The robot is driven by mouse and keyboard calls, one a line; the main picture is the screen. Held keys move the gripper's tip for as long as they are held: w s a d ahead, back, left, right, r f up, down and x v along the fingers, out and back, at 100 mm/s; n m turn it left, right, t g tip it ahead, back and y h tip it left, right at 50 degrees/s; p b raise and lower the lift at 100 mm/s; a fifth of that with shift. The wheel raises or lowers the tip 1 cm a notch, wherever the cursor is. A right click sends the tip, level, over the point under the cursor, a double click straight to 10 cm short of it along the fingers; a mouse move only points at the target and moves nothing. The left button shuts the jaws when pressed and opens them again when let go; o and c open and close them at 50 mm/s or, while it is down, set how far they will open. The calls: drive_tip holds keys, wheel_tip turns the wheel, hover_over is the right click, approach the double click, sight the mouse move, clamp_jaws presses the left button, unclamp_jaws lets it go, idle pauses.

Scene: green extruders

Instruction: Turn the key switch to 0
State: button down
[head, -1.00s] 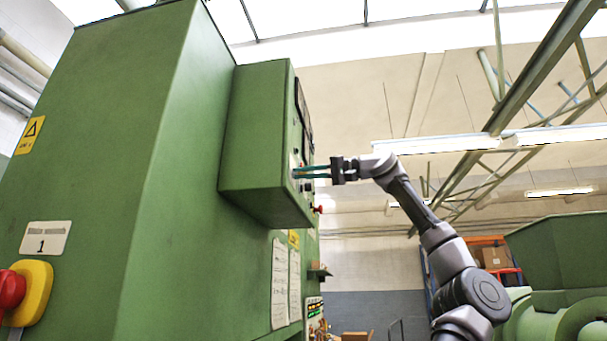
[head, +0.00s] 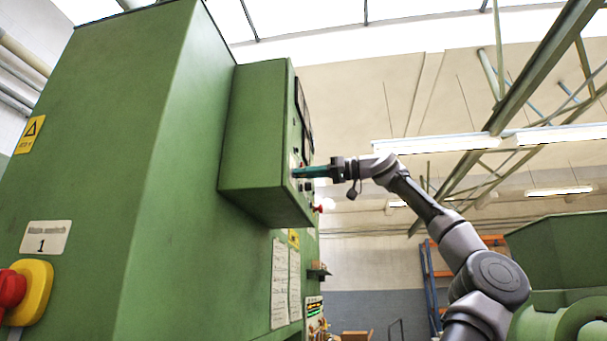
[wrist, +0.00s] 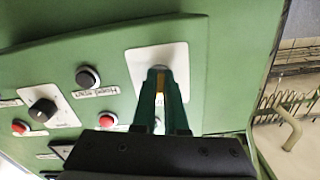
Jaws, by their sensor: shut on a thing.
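My gripper (head: 298,173) reaches the front face of the green control box (head: 255,150) from the right in the head view. In the wrist view my gripper (wrist: 160,75) has its fingertips together over a white plate (wrist: 141,62) on the green panel. The key switch is mostly hidden between the fingers; a small yellowish bit shows in the gap between them. My gripper is shut on it. Which mark the switch points to cannot be read.
In the wrist view a black knob (wrist: 42,109), a black button (wrist: 88,77) and red buttons (wrist: 107,119) sit left of the fingers. In the head view a red mushroom button (head: 319,209) sticks out below my gripper. Free room lies to the right of the box.

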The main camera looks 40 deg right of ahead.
drive_tip(key=shift+n, duration=1.2)
drive_tip(key=shift+f, duration=0.1)
drive_tip(key=c, duration=1)
unclamp_jaws()
drive_tip(key=shift+o, duration=0.2)
drive_tip(key=shift+d, duration=0.1)
drive_tip(key=v, duration=1)
drive_tip(key=shift+s+d, duration=0.25)
drive_tip(key=shift+d, duration=0.05)
